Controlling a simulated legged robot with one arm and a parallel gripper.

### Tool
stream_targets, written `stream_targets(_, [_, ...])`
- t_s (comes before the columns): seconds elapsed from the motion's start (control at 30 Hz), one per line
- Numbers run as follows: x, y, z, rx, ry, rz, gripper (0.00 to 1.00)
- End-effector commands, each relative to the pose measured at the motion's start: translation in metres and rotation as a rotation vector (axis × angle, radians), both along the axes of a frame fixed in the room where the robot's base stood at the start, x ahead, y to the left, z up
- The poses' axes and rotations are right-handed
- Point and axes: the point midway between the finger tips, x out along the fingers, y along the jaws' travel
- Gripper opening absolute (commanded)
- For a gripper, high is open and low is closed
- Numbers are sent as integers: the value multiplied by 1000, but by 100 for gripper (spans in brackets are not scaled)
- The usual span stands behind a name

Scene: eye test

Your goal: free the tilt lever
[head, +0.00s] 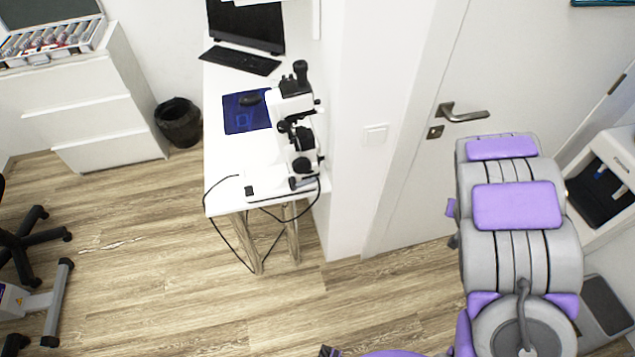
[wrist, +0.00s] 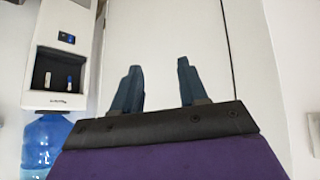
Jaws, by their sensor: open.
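My gripper (wrist: 159,72) shows in the wrist view, with its two dark blue fingers well apart and nothing between them. A pale, door-like panel (wrist: 205,40) fills the view behind the fingers; I cannot tell how far off it is. I cannot make out a part that is clearly the tilt lever. In the head view a black and white microscope (head: 305,140) with dark knobs stands upright on the white desk (head: 225,165). A metal lever handle (head: 462,113) is on the white door (head: 415,170). My gripper cannot be made out in the head view.
A keyboard (head: 240,60) and a blue mat (head: 238,118) lie on the desk. A black bin (head: 179,122) and white drawers (head: 85,100) stand at left. A water dispenser (head: 610,160) stands at right, also in the wrist view (wrist: 62,50). Open wooden floor (head: 170,260) lies in front.

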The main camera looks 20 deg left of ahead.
Motion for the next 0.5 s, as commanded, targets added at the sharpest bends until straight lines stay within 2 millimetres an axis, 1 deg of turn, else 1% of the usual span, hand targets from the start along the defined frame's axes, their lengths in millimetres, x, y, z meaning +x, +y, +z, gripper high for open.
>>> stream_targets(0.03, [4, 10, -18, 38, -10, 29, 43])
stream_targets(0.1, [10, 29, -39, 102, -42, 74, 43])
stream_targets(0.17, [12, 46, -55, 165, -67, 110, 43])
stream_targets(0.2, [12, 59, -68, 211, -78, 132, 43])
stream_targets(0.23, [11, 69, -75, 247, -90, 148, 43])
stream_targets(0.27, [10, 79, -83, 284, -100, 166, 43])
stream_targets(0.3, [7, 94, -93, 338, -110, 184, 43])
stream_targets(0.37, [1, 118, -105, 422, -129, 213, 43])
stream_targets(0.4, [-3, 134, -112, 483, -144, 231, 43])
stream_targets(0.47, [-12, 159, -121, 580, -161, 253, 43])
stream_targets(0.5, [-19, 175, -125, 646, -172, 266, 43])
